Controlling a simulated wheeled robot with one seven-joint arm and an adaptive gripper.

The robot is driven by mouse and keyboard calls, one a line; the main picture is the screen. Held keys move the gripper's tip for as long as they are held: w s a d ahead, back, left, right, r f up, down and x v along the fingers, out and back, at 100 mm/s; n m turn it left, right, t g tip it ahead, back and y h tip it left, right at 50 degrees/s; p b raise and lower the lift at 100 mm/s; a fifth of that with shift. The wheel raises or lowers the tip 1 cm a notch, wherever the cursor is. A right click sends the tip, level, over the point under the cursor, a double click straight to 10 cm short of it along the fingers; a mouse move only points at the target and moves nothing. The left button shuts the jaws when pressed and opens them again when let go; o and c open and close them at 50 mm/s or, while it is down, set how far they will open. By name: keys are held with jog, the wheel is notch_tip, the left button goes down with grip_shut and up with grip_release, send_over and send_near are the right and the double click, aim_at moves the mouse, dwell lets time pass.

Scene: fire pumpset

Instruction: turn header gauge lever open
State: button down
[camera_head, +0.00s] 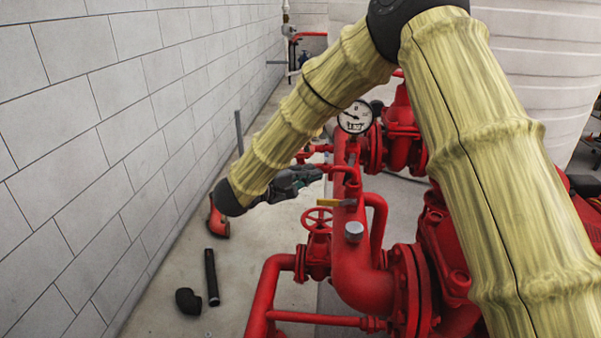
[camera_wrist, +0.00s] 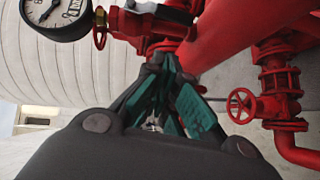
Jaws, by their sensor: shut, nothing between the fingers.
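The round white-faced gauge (camera_head: 356,117) stands on the red header pipe (camera_head: 352,262) in the head view. In the wrist view the gauge (camera_wrist: 52,12) is cut off at the upper left. Beside it are a brass fitting and a small red handle (camera_wrist: 100,38), which looks like the gauge lever; its exact setting is hard to tell. My gripper (camera_head: 316,173) is at the left of the header, below the gauge. In the wrist view my gripper (camera_wrist: 170,68) has its green-padded fingers together and empty, close to the red pipework, with the handle to their upper left. Contact cannot be told.
A yellow lever (camera_head: 335,203) lies on the header just below my gripper. A red handwheel valve (camera_head: 317,220) stands lower left. A block wall (camera_head: 110,110) bounds the left side. A black pipe piece (camera_head: 212,277) and elbow (camera_head: 188,301) lie on the floor.

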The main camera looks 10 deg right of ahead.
jog(key=d, duration=0.2)
jog(key=d+p, duration=0.1)
jog(key=d, duration=0.2)
jog(key=shift+s+d+f+p, duration=0.1)
jog(key=shift+d+f+p, duration=0.2)
jog(key=shift+f+p, duration=0.1)
jog(key=shift+d+p, duration=0.2)
jog(key=shift+p, duration=0.1)
jog(key=shift+s+d+f+p, duration=0.1)
jog(key=shift+s+d+p, duration=0.2)
jog(key=shift+p, duration=0.4)
jog(key=shift+d+f+p, duration=0.25)
jog(key=shift+f+p, duration=0.1)
jog(key=shift+f, duration=0.15)
jog(key=shift+s+d, duration=0.2)
jog(key=shift+w+b, duration=0.1)
jog(key=shift+b, duration=0.4)
